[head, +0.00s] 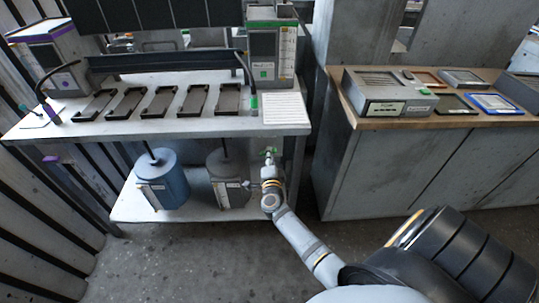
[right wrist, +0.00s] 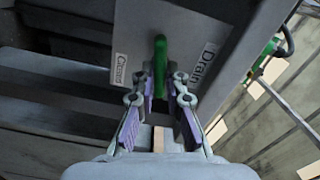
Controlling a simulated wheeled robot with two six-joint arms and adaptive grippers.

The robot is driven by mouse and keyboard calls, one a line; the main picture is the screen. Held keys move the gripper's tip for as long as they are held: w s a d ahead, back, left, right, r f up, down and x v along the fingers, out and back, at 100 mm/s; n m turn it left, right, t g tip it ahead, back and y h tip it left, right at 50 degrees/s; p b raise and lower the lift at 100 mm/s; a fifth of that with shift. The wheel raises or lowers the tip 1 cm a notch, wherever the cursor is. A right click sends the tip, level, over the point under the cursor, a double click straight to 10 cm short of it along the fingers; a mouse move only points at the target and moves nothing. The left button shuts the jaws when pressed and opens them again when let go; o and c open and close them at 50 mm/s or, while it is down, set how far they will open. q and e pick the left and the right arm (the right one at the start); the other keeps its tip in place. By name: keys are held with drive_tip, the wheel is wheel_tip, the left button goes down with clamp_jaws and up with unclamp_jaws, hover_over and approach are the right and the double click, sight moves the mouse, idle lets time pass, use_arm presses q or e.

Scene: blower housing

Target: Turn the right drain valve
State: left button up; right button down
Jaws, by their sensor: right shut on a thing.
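The right drain valve's green handle (right wrist: 160,52) stands in front of a pale label plate (right wrist: 190,45) in the right wrist view. My right gripper (right wrist: 161,88) is shut on the handle's near end, with a finger on each side. In the wrist view the handle points nearly straight up the picture. In the head view my right gripper (head: 269,162) reaches the green handle (head: 269,151) under the bench's right end. My left gripper is out of view.
A blue canister (head: 162,180) and a grey canister (head: 228,182) stand on the lower shelf (head: 135,208), left of my right gripper. The bench (head: 200,127) is just above it. A wooden-topped cabinet (head: 400,170) stands to the right. A purple fitting (head: 51,159) is at the bench's left end.

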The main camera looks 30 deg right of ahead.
drive_tip(key=shift+f+m, duration=0.1)
drive_tip(key=shift+m, duration=1.5)
drive_tip(key=c, duration=1.4)
unclamp_jaws()
drive_tip(key=v, duration=1.2)
drive_tip(key=shift+s+d, duration=0.1)
